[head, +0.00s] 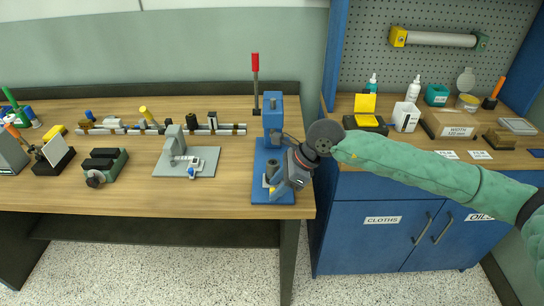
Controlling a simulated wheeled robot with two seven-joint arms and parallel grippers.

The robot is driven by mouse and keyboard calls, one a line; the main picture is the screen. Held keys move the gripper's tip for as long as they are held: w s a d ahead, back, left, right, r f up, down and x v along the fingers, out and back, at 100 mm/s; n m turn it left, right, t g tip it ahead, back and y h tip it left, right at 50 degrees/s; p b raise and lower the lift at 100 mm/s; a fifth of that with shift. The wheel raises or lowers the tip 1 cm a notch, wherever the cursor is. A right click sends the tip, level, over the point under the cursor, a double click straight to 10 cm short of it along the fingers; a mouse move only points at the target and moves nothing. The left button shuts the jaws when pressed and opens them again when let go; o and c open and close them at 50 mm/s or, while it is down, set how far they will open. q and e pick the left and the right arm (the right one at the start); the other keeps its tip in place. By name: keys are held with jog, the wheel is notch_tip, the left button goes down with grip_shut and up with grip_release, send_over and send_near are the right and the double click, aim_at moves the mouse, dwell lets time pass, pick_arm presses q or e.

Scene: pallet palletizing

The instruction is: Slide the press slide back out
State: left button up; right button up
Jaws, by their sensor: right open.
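A blue press (273,112) stands on the right end of the wooden bench, on a blue base (274,197). A tall lever with a red handle (255,62) rises upright behind it. My right gripper (279,187) is at the front of the press, low over its base, with the arm in a green sleeve coming in from the right. The gripper is open. It hides part of the press's lower front, so I cannot tell where the slide stands or whether the fingers touch it. My left gripper is not in view.
A grey fixture on a plate (205,165) stands left of the press. A dark vise (104,166) and a rail with several parts (110,130) are further left. A blue cabinet (350,235) with bottles and boxes on top stands at the right. The bench's front strip is clear.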

jog(key=shift+r, duration=2.2)
